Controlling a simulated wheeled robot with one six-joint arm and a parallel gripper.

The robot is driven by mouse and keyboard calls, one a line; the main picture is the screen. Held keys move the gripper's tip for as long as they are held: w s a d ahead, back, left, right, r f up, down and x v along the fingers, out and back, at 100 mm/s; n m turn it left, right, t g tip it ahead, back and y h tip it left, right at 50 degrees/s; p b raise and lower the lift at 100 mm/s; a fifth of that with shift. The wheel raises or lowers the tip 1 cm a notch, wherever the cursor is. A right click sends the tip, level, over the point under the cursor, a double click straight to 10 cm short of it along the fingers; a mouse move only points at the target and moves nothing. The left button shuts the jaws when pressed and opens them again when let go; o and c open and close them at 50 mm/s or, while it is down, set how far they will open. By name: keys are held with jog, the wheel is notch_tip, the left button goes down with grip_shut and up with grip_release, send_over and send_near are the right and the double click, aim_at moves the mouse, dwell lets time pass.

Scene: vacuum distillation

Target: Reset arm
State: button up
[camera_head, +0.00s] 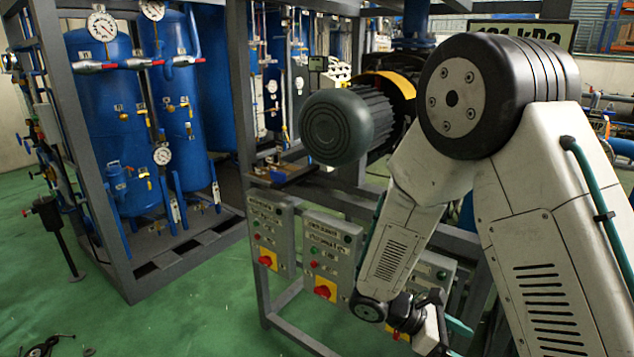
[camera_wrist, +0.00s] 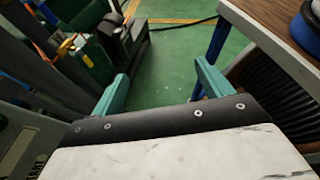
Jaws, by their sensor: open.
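My gripper (camera_wrist: 161,86) shows in the wrist view with its two teal fingers wide apart and nothing between them. Green floor shows through the gap. In the head view my arm bends at a large black joint and reaches down at the right. My gripper (camera_head: 450,326) is low there, beside the control boxes, with one teal finger partly visible. The rest of it is hidden by the wrist and the picture edge.
Grey control boxes (camera_head: 270,232) (camera_head: 332,258) with red-and-yellow switches hang on a frame left of my gripper; a third is partly behind my arm. A motor (camera_head: 345,124) sits above. Blue tanks (camera_head: 103,110) stand left. Green floor (camera_head: 190,318) is mostly clear at lower left.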

jog(key=s+a+r+m+t+y, duration=0.1)
jog(key=s+r+m+t+y, duration=0.2)
jog(key=s+r+m+y, duration=0.3)
jog(key=s+a+r+m+t+y, duration=0.1)
jog(key=s+r+m+y, duration=0.5)
jog(key=r, duration=1)
jog(key=s+m+t, duration=0.1)
jog(key=s+m, duration=0.2)
jog(key=s, duration=0.1)
jog(key=shift+r+m+t+y, duration=0.3)
jog(key=shift+r+m+t, duration=0.05)
jog(key=shift+m+t, duration=0.05)
